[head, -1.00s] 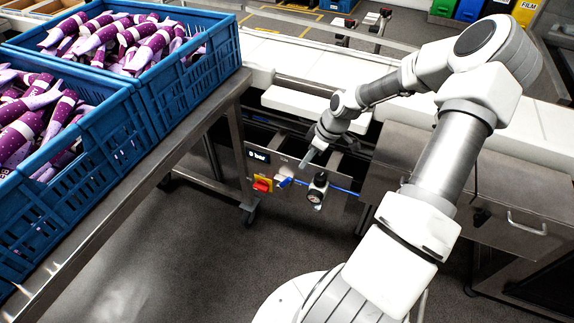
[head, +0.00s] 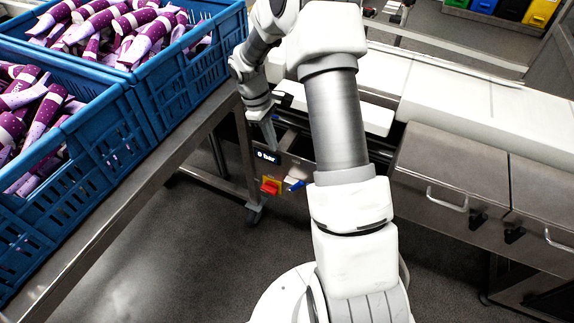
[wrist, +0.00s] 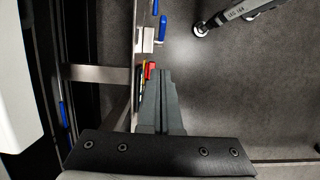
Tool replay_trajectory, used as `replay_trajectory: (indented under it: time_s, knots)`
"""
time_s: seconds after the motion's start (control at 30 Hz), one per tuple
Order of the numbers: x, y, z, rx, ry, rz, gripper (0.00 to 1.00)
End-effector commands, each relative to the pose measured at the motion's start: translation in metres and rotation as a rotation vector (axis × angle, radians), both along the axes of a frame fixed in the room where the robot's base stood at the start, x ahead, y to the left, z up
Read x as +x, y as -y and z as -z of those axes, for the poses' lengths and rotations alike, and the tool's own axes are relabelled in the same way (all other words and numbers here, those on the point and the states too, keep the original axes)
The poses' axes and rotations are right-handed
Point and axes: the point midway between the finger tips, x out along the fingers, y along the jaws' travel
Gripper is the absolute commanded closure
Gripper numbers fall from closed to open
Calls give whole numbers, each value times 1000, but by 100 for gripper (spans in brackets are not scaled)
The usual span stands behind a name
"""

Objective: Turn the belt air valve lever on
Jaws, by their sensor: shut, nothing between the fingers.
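The blue air valve lever (head: 296,185) shows on the front panel under the belt, right of a red and yellow switch (head: 270,187). In the wrist view the blue lever (wrist: 162,28) stands beside a pale block, ahead of the fingertips and apart from them. My gripper (head: 272,147) points down just above the panel's dark display (head: 266,157), up and left of the lever. In the wrist view my gripper's fingers (wrist: 159,74) are together and empty. The red and yellow switch (wrist: 149,70) is partly hidden beside them. My arm hides the panel's right part.
The white conveyor (head: 450,85) runs behind my arm. Steel boxes with handles (head: 450,175) are at right. The grey floor (head: 190,260) before the panel is clear.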

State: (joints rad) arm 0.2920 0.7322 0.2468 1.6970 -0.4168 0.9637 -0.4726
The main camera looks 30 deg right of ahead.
Motion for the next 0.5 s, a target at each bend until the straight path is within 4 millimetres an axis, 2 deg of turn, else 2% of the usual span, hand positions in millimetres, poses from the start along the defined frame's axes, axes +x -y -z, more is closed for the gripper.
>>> replay_trajectory:
  time_s: [0.17,0.5]
  knots:
    - [-5,3,23,0,-5,1,100]
    - [-20,15,94,1,-6,0,100]
